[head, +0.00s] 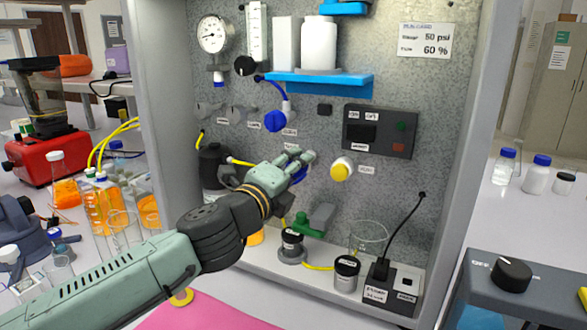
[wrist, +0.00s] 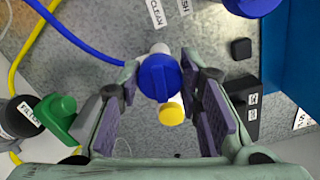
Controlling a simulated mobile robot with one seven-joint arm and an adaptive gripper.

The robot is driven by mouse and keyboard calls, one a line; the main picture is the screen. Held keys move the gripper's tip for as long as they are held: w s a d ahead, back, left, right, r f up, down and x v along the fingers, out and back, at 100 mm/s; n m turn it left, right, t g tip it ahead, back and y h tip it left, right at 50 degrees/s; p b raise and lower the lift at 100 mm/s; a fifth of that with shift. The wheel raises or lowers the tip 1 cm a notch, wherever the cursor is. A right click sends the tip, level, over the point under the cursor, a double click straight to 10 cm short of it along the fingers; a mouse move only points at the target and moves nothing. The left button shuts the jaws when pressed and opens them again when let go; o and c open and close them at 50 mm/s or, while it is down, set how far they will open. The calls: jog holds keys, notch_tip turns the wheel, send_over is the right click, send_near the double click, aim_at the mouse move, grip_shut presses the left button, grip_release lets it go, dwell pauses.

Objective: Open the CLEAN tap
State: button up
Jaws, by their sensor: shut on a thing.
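The tap with the blue knob (wrist: 158,78) sits between my finger pads in the wrist view, with a white stem behind it. A label reading CLEAN (wrist: 157,12) is on the panel near it. My gripper (wrist: 160,100) is shut on this blue knob. In the head view my gripper (head: 300,165) reaches the middle of the grey panel, and its fingers hide most of the knob. Only small blue parts (head: 298,173) show there. I cannot tell how far the knob is turned.
A yellow knob (head: 342,172) is close on the right. Another blue tap (head: 275,121) is above, below a blue shelf (head: 330,84). A dark switch box (head: 380,130) is at upper right. A green fitting (head: 310,226) and a glass beaker (head: 368,236) stand below.

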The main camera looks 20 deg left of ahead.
jog(key=shift+n, duration=1)
jog(key=o, duration=1.2)
jog(key=shift+c, duration=0.2)
jog(key=s+a, duration=0.1)
jog(key=s, duration=0.6)
jog(key=shift+s+a, duration=0.15)
